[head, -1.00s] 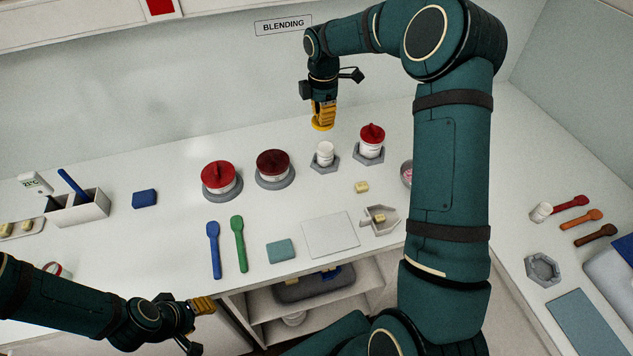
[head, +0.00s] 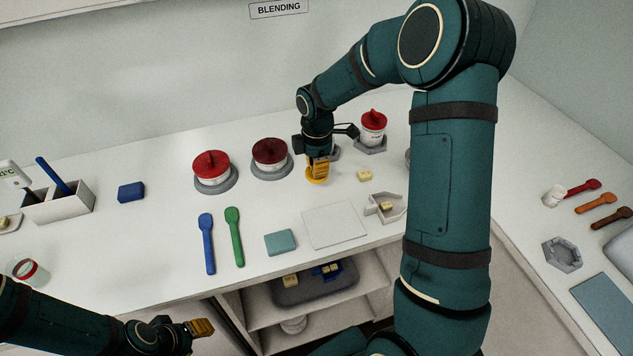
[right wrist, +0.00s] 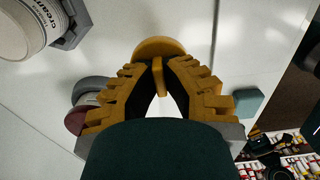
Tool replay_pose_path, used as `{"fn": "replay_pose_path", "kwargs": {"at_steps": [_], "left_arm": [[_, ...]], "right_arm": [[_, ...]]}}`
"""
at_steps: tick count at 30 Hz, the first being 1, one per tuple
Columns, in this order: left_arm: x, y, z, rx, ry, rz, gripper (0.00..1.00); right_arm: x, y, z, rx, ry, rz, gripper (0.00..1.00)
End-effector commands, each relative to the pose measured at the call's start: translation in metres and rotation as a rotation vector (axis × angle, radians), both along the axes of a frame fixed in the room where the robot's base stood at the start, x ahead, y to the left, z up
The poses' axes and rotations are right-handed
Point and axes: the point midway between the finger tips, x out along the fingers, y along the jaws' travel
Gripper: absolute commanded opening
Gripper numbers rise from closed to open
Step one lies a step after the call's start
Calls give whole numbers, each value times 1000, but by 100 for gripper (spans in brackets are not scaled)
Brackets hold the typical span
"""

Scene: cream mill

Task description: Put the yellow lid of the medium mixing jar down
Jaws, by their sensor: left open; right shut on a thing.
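My right gripper (head: 318,166) is shut on the knob of the yellow lid (head: 316,181), low over the white counter (head: 180,250) in front of a grey hexagonal holder (head: 335,153). I cannot tell whether the lid touches the counter. In the right wrist view the lid (right wrist: 158,47) shows its round rim beyond the fingers, with its knob between them. A white lidless jar stood in that holder; my right gripper hides it in the head view. A white jar (right wrist: 22,32) shows in the right wrist view. My left gripper (head: 202,327) is open and empty at the lower left, beyond the counter's front edge.
A yellowish block (head: 364,175), a pale square mat (head: 335,226) and a teal block (head: 281,242) lie nearby.

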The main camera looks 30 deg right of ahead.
Motion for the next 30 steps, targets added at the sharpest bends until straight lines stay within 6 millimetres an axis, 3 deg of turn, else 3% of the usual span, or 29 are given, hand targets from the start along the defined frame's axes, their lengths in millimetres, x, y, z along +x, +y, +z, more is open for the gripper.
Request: {"fn": "replay_pose_path", "kwargs": {"at_steps": [13, 25, 27, 28, 30], "left_arm": [[-2, 0, -7, -1, 5, -4, 47], [-3, 0, -9, -2, 7, -5, 47], [-3, 0, -8, -2, 7, -5, 47], [-3, 0, -8, -2, 7, -5, 47], [-3, 0, -8, -2, 7, -5, 47]], "right_arm": [[0, 0, -46, 0, 2, -1, 0], [0, 0, -51, 0, 0, 0, 0], [0, 0, -50, 0, -1, 0, 31], [0, 0, -50, 0, -1, 0, 36], [0, 0, -49, 0, -1, 0, 36]]}}
